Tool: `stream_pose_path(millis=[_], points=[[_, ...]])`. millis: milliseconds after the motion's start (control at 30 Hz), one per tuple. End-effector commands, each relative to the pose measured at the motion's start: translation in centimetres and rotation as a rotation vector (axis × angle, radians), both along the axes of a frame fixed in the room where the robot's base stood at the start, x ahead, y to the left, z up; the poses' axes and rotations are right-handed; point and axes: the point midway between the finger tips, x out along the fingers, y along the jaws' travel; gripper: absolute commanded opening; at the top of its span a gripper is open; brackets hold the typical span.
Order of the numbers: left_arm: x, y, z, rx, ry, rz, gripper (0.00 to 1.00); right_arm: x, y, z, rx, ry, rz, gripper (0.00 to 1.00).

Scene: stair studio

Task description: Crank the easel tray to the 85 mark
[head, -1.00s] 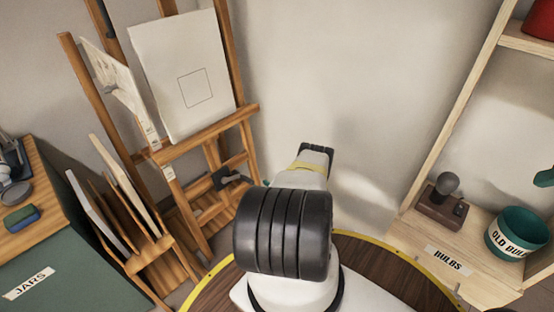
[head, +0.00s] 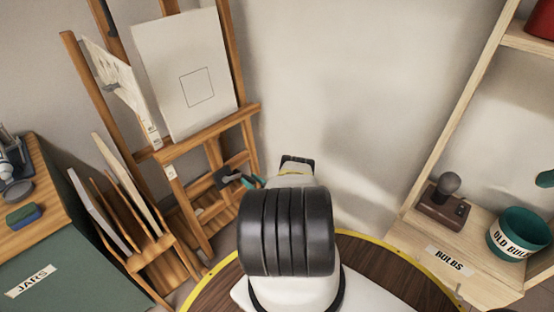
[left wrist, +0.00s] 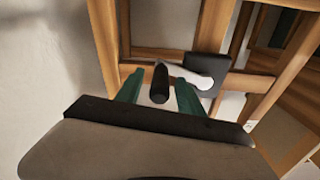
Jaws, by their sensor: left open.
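The easel tray (head: 205,133) is a wooden ledge across the easel, holding a white canvas (head: 186,75) with a drawn square. Below it, the crank (head: 222,178) sits on the easel's lower frame. In the left wrist view the crank has a black housing (left wrist: 207,72), a white arm (left wrist: 180,72) and a black knob (left wrist: 160,84). My left gripper (left wrist: 158,92) is open, its green fingers on either side of the knob; contact is not clear. In the head view its teal fingers (head: 250,182) show beside the crank, partly behind my arm. I see no right gripper.
A rack of boards (head: 130,230) stands left of the easel, beside a green cabinet (head: 65,250) labelled JARS. Bare wall lies between.

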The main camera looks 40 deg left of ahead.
Motion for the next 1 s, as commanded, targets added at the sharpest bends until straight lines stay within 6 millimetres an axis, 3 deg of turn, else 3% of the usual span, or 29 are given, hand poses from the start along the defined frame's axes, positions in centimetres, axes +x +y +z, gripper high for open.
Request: stream_pose_path(millis=[67,267,300,1000], points=[[0.0,-0.02,-0.01,0.0,0.0,0.0,0.41,0.0,0.0,0.0,0.0,0.0,0.0,0.29],[0.01,-0.03,0.0,0.0,0.0,0.0,0.02,0.0,0.0,0.0,0.0,0.0,0.0,0.29],[0.01,-0.03,0.0,0.0,0.0,0.0,0.0,0.0,0.0,0.0,0.0,0.0,0.0,0.29],[0.0,-0.05,-0.01,0.0,0.0,0.0,0.0,0.0,0.0,0.0,0.0,0.0,0.0,0.29]])
